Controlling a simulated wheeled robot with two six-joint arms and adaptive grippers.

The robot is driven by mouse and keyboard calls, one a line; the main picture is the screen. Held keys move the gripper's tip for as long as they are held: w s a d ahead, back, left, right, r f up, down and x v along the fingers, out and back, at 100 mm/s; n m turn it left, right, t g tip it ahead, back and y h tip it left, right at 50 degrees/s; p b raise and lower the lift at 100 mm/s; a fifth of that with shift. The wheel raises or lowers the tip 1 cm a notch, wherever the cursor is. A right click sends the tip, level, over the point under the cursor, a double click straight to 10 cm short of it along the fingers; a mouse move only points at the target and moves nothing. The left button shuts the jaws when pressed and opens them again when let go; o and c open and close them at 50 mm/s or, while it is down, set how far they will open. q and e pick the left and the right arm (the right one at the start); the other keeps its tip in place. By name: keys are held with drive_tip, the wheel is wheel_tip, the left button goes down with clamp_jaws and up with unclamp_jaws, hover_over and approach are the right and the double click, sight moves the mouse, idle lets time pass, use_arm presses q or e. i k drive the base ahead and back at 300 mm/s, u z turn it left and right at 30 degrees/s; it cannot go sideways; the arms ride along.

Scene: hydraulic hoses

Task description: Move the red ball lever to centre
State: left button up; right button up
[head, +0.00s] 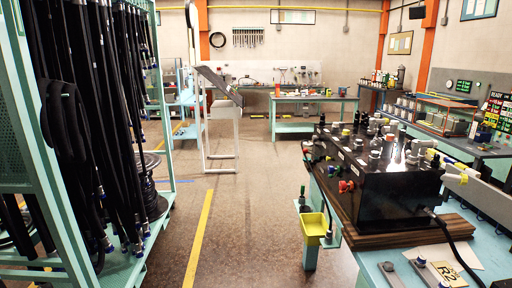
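A black hydraulic block (395,190) with several fittings and levers on top stands on a wooden board (400,232) at the right. A small red knob (346,186) sits low on the block's left side. It may be the red ball lever, but it is too small to tell its shape or which way it is set. Other small fittings there have white, black, blue and yellow ends. Neither of my grippers shows in the head view.
A yellow tray (314,228) hangs at the bench's left edge. A tag marked R2 (447,273) and loose fittings lie on the near bench top. A rack of black hoses (85,120) fills the left. The floor (245,215) between is clear.

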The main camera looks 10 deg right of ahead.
sight(305, 151)
drive_tip(key=u, duration=0.65)
drive_tip(key=i, duration=2.3)
drive_tip(key=z, duration=0.55)
